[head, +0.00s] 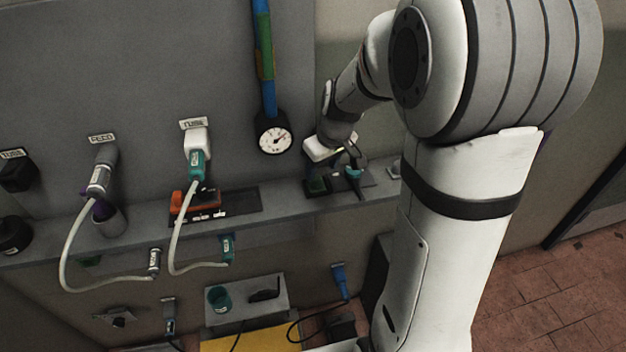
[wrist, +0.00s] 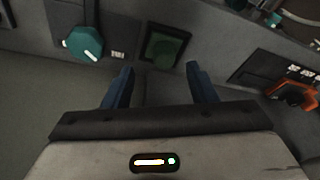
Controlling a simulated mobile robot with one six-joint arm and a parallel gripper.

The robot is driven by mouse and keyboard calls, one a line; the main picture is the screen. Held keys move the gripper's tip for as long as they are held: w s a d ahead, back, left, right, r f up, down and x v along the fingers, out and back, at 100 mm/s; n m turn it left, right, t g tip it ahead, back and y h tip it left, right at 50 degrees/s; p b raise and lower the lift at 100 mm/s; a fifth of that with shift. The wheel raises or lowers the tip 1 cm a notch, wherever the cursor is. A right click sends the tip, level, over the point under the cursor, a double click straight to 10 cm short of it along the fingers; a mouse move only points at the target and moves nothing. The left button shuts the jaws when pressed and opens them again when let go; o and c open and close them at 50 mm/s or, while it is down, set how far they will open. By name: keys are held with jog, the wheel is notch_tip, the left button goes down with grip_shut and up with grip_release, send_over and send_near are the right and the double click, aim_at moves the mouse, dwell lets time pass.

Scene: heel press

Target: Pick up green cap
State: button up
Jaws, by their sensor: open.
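The green cap seems to be the dark green square piece in a black frame on the shelf. It is at the top middle in the wrist view (wrist: 166,49) and below my gripper in the head view (head: 317,184). My gripper (wrist: 160,70) is open and empty, its two blue-tipped fingers apart. The cap lies beyond the fingertips, roughly in line with the gap between them. I see no contact, though the remaining distance is hard to tell. In the head view the gripper (head: 330,163) hangs over the shelf, and its fingers are hard to make out.
A teal knob (wrist: 83,43) with a white mark sits left of the cap in the wrist view. An orange switch (wrist: 292,95) is at the right.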

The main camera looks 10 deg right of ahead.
aim_at(317, 178)
jog(key=shift+a+p+x, duration=0.2)
jog(key=shift+p+x, duration=0.2)
jog(key=shift+x, duration=1.9)
jog(key=shift+s, duration=0.1)
jog(key=shift+c, duration=0.4)
jog(key=c, duration=1)
jog(key=shift+r, duration=0.15)
